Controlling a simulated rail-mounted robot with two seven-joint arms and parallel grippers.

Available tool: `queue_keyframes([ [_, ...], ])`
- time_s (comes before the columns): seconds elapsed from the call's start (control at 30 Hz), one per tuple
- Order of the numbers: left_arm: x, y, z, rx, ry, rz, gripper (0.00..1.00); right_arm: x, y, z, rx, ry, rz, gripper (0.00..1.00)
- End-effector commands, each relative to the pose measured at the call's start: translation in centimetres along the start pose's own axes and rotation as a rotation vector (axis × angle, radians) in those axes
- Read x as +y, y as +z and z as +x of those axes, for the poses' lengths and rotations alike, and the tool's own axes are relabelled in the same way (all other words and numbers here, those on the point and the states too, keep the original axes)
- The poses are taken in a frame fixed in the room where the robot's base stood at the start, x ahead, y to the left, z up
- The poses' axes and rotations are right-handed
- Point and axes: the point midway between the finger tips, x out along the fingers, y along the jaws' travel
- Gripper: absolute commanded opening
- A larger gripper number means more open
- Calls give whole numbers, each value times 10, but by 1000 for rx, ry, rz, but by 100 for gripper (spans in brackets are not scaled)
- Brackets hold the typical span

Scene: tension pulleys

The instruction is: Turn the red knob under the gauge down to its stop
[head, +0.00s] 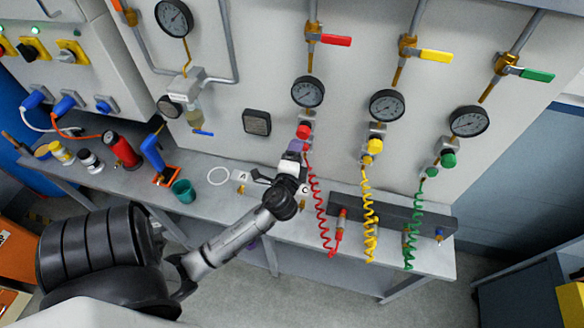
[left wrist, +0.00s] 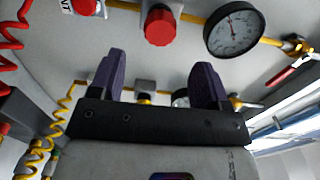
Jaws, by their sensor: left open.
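The red knob (head: 304,131) is on the wall panel just below a round gauge (head: 307,91) with a dark rim. My left gripper (head: 296,147) is just below the knob in the head view, its purple fingers partly hidden by the wrist. In the left wrist view the fingers (left wrist: 160,65) stand apart with nothing between them. The red knob (left wrist: 160,25) shows beyond the fingertips, roughly centred across their gap, and the gauge (left wrist: 233,30) is to its right. My right gripper is in neither view.
A red coiled hose (head: 320,205) hangs close to the right of my left gripper. Yellow (head: 374,146) and green (head: 448,160) knobs with gauges are farther right. A grey bench (head: 320,240) runs below, with a teal cup (head: 183,191) on it.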

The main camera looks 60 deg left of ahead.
Motion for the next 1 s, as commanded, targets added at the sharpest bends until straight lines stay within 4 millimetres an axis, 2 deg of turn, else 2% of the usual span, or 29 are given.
queue_keyframes([
  [0.03, 3, 0, -10, 1, 3, -2, 70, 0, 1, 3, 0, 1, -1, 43],
  [0.2, 2, 0, -33, 0, 1, -1, 70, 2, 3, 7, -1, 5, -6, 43],
  [0.4, 1, 0, -48, 0, 0, 0, 70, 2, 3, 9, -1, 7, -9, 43],
  [1.0, 0, 0, -50, 0, 0, 0, 70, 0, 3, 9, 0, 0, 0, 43],
])
